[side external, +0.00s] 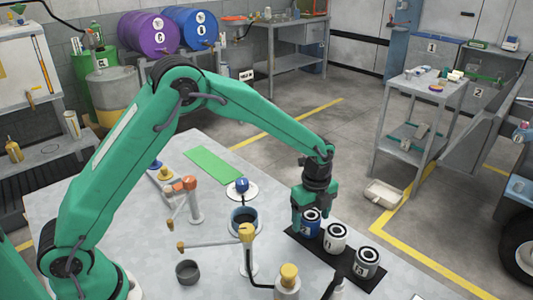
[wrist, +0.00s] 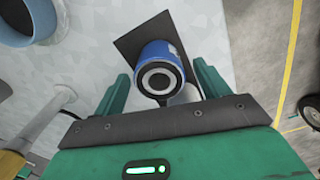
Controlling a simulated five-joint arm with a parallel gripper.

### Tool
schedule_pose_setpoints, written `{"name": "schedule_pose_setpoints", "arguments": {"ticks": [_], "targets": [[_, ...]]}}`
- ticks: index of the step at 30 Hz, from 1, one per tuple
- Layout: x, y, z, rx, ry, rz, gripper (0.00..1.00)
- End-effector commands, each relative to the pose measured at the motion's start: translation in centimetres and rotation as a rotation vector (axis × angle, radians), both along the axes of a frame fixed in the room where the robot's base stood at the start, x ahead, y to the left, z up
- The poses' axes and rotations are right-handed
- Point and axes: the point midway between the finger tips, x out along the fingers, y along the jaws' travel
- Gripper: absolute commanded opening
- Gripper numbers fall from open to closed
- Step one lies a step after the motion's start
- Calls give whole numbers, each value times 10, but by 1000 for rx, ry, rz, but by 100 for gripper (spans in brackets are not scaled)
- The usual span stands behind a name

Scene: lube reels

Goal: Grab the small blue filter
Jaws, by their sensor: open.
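The small blue filter (side external: 311,224) stands upright at the far left end of a black mat (side external: 294,238) on the grey table. In the wrist view the blue filter (wrist: 160,64) shows its dark top with a pale ring. My gripper (side external: 312,212) is over the blue filter, pointing down. In the wrist view its two green fingers (wrist: 162,82) are apart, one on each side of the filter, with a gap on both sides. The far side of the filter is hidden by my gripper in the side view.
A green strip (side external: 213,165) lies behind.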

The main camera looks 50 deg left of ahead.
Motion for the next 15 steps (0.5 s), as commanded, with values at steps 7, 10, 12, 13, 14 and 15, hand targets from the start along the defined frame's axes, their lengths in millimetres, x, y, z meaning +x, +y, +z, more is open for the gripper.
{"name": "schedule_pose_setpoints", "arguments": {"ticks": [7,10,12,13,14,15], "targets": [[0,0,0,0,0,0,39],[0,0,0,0,0,0,22],[0,0,1,0,-1,0,22],[0,0,1,0,-1,0,22],[0,0,1,0,-1,0,22],[0,0,1,0,-1,0,22]]}}
